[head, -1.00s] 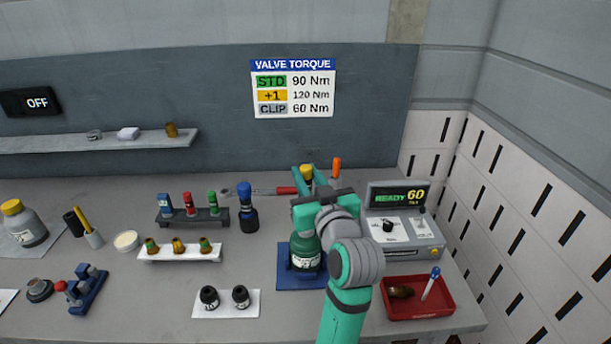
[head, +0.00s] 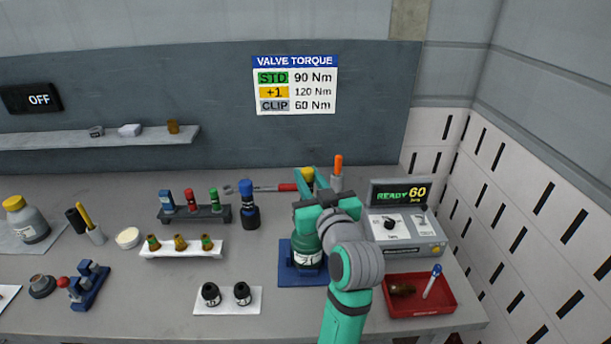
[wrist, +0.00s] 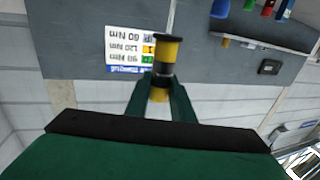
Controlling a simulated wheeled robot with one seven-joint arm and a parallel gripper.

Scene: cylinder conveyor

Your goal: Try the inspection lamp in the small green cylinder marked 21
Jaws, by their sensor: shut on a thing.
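The small green cylinder (head: 306,246), marked 21, stands upright in a blue base (head: 288,278) on the bench. My gripper (head: 308,182) is above and behind its top, which the gripper and arm hide. The gripper is shut on a yellow-and-black tool (wrist: 166,55), whose yellow part (head: 307,173) shows between the fingers in the head view. In the wrist view my gripper (wrist: 160,96) has its fingers on either side of the tool's lower part. I cannot tell whether this tool is the inspection lamp. The cylinder's opening is hidden.
A torque station (head: 405,228) reading READY 60 stands right of the cylinder, with a red tray (head: 420,308) in front. A blue-and-black tool (head: 248,208), a valve rack (head: 193,213) and a white tray (head: 180,252) stand left. Two dark caps lie on a white mat (head: 228,304).

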